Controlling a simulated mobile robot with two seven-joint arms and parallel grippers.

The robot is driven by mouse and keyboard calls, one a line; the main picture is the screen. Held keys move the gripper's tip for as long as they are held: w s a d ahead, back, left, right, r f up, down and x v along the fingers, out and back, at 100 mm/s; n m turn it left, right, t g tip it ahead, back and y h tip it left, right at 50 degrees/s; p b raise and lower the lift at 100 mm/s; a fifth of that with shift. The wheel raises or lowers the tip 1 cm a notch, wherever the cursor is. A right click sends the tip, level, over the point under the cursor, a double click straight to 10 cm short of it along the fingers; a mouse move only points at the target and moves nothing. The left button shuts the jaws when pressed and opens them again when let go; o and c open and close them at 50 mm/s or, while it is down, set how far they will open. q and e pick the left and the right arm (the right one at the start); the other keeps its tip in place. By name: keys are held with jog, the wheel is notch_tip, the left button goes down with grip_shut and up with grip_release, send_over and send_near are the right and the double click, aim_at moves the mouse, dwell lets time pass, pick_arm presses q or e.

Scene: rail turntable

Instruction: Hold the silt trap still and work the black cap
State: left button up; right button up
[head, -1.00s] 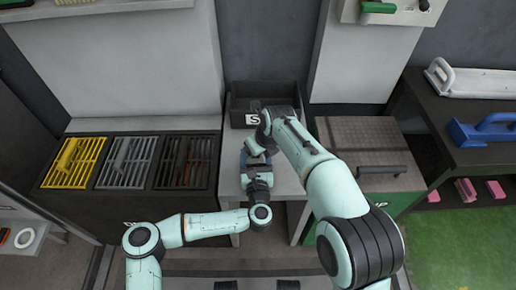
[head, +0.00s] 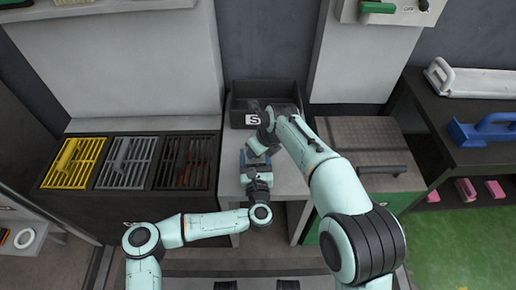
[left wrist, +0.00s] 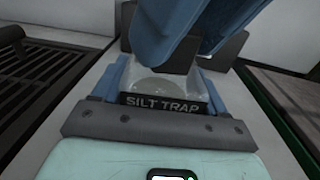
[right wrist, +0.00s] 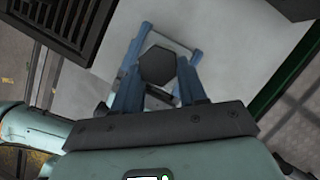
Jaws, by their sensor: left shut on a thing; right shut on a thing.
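The silt trap stands on a light grey bench top; its pale body and label (left wrist: 160,103) show in the left wrist view. My left gripper (head: 256,160) is shut on the body, with one blue finger on each side. The black cap (right wrist: 157,66) is a dark hexagon in the right wrist view. My right gripper (right wrist: 158,92) comes from above, with its blue fingers on either side of the cap, shut on it. In the left wrist view the right gripper (left wrist: 190,50) hides the cap. In the head view both grippers hide most of the trap.
A black bin marked S (head: 237,103) stands just behind the trap. Yellow (head: 73,163), grey and dark grates lie to the left. A brown-topped box with a dark handle (head: 383,170) is at the right. A blue float tool (head: 485,130) lies on the far right table.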

jog(key=shift+r, duration=1.55)
jog(key=shift+r, duration=2.45)
pick_arm(q)
jog(key=o, duration=1.5)
jog(key=shift+o, duration=0.2)
